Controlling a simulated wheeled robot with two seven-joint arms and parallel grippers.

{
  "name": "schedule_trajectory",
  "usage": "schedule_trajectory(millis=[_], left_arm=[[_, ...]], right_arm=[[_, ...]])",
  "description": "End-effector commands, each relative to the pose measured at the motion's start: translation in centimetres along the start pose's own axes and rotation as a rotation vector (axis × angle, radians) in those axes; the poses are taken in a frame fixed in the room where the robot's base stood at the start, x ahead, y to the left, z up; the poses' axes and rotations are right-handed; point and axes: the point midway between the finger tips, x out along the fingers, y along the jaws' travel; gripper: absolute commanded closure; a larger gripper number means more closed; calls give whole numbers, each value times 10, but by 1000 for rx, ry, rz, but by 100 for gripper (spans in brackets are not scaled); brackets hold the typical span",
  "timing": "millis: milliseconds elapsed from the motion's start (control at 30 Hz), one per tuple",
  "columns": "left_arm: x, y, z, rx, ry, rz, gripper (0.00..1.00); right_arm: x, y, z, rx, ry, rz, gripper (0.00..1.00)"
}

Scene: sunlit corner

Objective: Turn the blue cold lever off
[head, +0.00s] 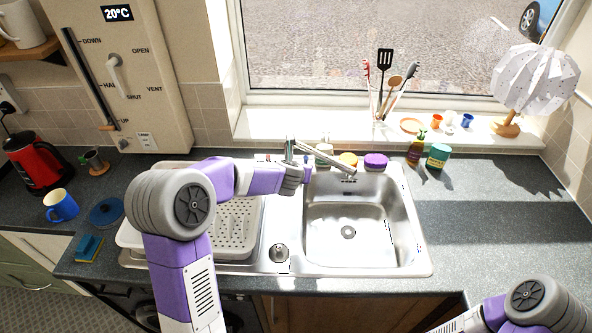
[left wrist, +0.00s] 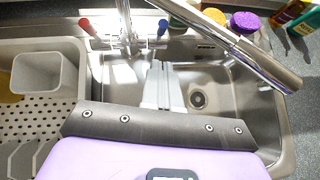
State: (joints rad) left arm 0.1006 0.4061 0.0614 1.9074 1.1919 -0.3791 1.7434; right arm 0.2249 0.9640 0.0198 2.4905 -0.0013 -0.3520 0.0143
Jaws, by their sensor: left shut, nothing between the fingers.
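The blue cold lever (left wrist: 162,27) stands upright to the right of the tap's base in the left wrist view. The tap (left wrist: 127,30) rises at the sink's back edge, and its chrome spout (head: 325,159) reaches right over the basin in the head view. A red lever (left wrist: 87,27) is on the tap's other side. My left gripper (left wrist: 160,68) is shut and empty, its fingertips in front of the blue lever and apart from it in the picture. In the head view the arm partly covers the tap's base. My right arm shows at the bottom right, its gripper out of frame.
The steel sink basin (head: 315,222) is empty. A white draining rack (head: 222,246) sits left of it. Jars, including a purple-lidded one (head: 376,162), stand behind the basin. The right counter (head: 500,220) is clear.

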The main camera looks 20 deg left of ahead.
Motion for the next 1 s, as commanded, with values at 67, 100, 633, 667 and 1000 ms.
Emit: schedule_trajectory(millis=[67,100,633,667,1000], left_arm=[[-14,0,2,0,-2,0,100],[-18,0,2,0,-1,-1,100],[48,7,-72,464,-43,300,100],[54,6,-76,519,-54,334,100],[81,-23,-92,1079,-262,754,100]], right_arm=[[-2,-1,0,0,0,0,56],[-3,-1,0,0,0,0,56],[79,30,-3,0,-1,0,56],[87,33,-3,0,-1,0,56],[170,64,-7,0,-1,0,56]])
